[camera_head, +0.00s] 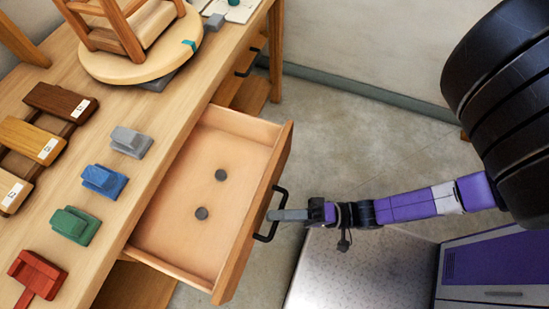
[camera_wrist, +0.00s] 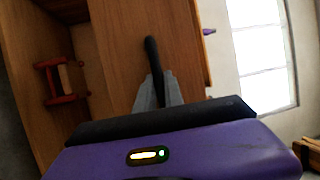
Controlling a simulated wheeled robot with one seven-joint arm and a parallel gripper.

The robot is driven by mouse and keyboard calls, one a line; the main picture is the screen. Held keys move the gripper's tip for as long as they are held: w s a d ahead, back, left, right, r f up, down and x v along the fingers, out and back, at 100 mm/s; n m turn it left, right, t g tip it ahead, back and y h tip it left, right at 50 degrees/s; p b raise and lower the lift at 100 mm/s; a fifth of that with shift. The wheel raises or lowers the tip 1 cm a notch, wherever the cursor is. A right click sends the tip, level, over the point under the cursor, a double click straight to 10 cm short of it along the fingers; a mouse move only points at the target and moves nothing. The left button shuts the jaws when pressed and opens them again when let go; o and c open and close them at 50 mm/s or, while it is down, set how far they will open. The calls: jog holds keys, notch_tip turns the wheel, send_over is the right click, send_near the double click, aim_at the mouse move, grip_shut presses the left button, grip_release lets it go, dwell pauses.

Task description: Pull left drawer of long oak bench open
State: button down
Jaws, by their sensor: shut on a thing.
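The long oak bench (camera_head: 128,168) runs along the left side of the head view. Its left drawer (camera_head: 242,128) is pulled out well past the bench front, and two dark round pieces (camera_head: 221,175) lie on its floor. The drawer's black bar handle (camera_head: 281,199) is on the front panel. My gripper (camera_head: 274,215) is shut on this handle. In the wrist view the grey fingers close on the black handle (camera_wrist: 151,52) against the wooden front. The fingertips' exact contact is partly hidden.
Grey, blue, green and red blocks (camera_head: 103,180) stand along the bench top, beside wooden sample pieces (camera_head: 30,138). A small wooden chair model stands on a round turntable (camera_head: 135,68). Another drawer handle (camera_head: 247,63) is further along. Open floor (camera_head: 350,140) lies right of the drawer.

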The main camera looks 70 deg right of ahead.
jog(key=c, duration=1.5)
grip_release()
jog(key=shift+o, duration=0.2)
jog(key=b+v, duration=0.1)
jog(key=v, duration=0.7)
jog(key=shift+b, duration=0.35)
jog(key=shift+w, duration=0.1)
jog(key=w+a+r+n+g+h, duration=0.1)
jog(key=r+n+h, duration=0.3)
jog(key=r, duration=0.5)
jog(key=w+a+r+n+g+h+p, duration=0.1)
jog(key=w+a+r+n+g+h, duration=0.1)
jog(key=r+n, duration=0.6)
jog(key=shift+w+r+n+g+h, duration=0.3)
jog(key=shift+w+r+h, duration=0.3)
jog(key=shift+w+h, duration=0.35)
